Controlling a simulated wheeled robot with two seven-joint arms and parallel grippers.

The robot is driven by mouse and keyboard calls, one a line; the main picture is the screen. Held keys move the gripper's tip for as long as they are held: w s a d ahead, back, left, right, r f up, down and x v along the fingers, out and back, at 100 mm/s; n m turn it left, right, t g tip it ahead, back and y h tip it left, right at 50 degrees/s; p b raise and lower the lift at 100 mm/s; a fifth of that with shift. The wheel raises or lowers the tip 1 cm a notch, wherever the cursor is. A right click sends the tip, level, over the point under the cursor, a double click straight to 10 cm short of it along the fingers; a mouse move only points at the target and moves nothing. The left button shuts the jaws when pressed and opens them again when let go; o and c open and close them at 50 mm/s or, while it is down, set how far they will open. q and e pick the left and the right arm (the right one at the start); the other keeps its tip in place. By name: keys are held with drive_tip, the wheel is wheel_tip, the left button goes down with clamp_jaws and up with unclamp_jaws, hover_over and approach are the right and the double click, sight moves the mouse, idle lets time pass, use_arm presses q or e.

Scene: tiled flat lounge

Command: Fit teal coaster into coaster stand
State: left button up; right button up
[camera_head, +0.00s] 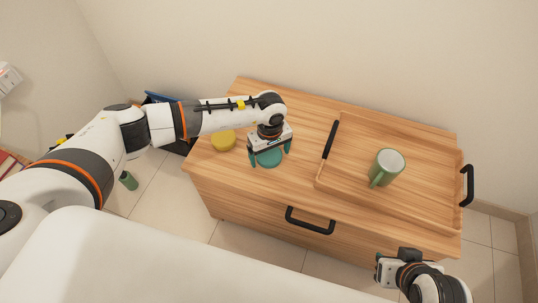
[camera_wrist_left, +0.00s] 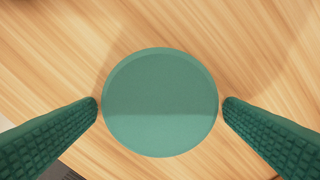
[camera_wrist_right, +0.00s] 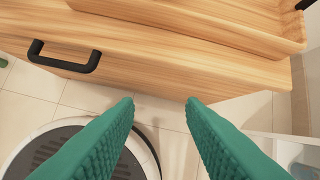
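The teal coaster (camera_head: 268,159) is a round disc near the front left part of the wooden cabinet top. In the left wrist view the coaster (camera_wrist_left: 160,115) fills the middle, with wood around it. My left gripper (camera_head: 270,160) points down over it, one finger on each side. Slim gaps seem to show between the fingertips and the rim, so it looks open around the coaster. A round yellow piece (camera_head: 223,140) lies to the left; I cannot tell whether it is the coaster stand. My right gripper (camera_wrist_right: 160,103) is open and empty, in front of the cabinet's right end.
A wooden tray (camera_head: 340,181) with black handles takes up the right of the cabinet top and carries a green mug (camera_head: 387,168). A black drawer handle (camera_head: 310,221) sticks out in front. A green cylinder (camera_head: 128,180) is on the floor at left. Walls stand behind.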

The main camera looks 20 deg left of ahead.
use_arm(q)
drive_tip(key=c, duration=0.9)
drive_tip(key=shift+r, duration=0.1)
